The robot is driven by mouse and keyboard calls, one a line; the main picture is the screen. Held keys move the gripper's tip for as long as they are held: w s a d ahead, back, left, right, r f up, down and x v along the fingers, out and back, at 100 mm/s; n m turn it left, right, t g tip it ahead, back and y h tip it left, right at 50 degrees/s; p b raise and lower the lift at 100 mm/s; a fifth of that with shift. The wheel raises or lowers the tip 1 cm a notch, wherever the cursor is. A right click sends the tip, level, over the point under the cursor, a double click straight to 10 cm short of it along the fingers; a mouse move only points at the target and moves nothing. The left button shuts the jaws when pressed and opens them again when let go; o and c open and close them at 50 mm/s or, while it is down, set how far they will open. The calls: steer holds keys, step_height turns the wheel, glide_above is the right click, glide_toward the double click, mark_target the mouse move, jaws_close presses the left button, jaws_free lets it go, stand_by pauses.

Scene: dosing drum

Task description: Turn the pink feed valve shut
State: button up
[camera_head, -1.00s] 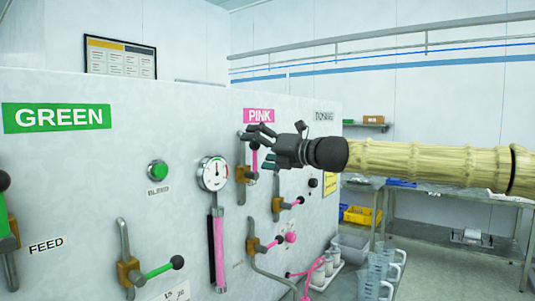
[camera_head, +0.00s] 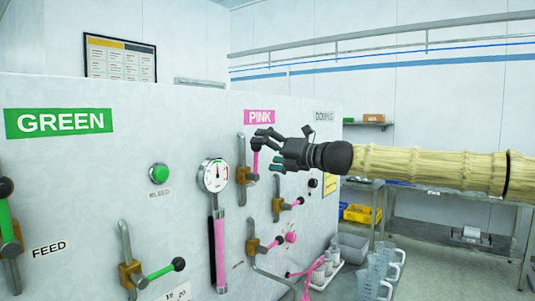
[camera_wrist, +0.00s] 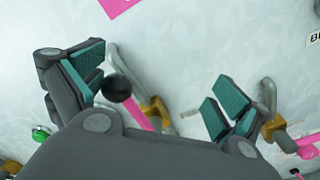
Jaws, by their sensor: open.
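The upper pink valve (camera_head: 255,162) sits below the PINK sign on the white panel. Its pink lever points up from a brass body (camera_head: 242,174) to a black knob. No FEED label for it is readable. My gripper (camera_head: 265,148) is open at this lever, its fingers partly covering the knob. In the wrist view, the black knob (camera_wrist: 117,88) and pink lever (camera_wrist: 137,116) lie between the spread fingers (camera_wrist: 155,92), much nearer the left finger. Whether that finger touches the knob cannot be told.
Two more pink-handled valves (camera_head: 279,206) (camera_head: 254,246) sit lower on the panel. A gauge (camera_head: 215,176) with a pink tube is left of them. The green section, with its valve (camera_head: 131,274), is further left.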

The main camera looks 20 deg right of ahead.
steer(key=w+d+f+b, duration=0.2)
steer(key=d+f, duration=0.1)
steer(key=f, duration=0.3)
steer(key=shift+w+d+f, duration=0.15)
steer(key=shift+w+d, duration=0.15)
steer(key=shift+w, duration=0.05)
stand_by(1.1)
steer(key=shift+f, duration=0.15)
steer(key=shift+f+b, duration=1)
steer(key=shift+f, duration=0.05)
steer(key=shift+r, duration=0.2)
steer(key=shift+s+a+r, duration=0.3)
steer(key=shift+a+r, duration=0.05)
steer(key=shift+r, duration=0.1)
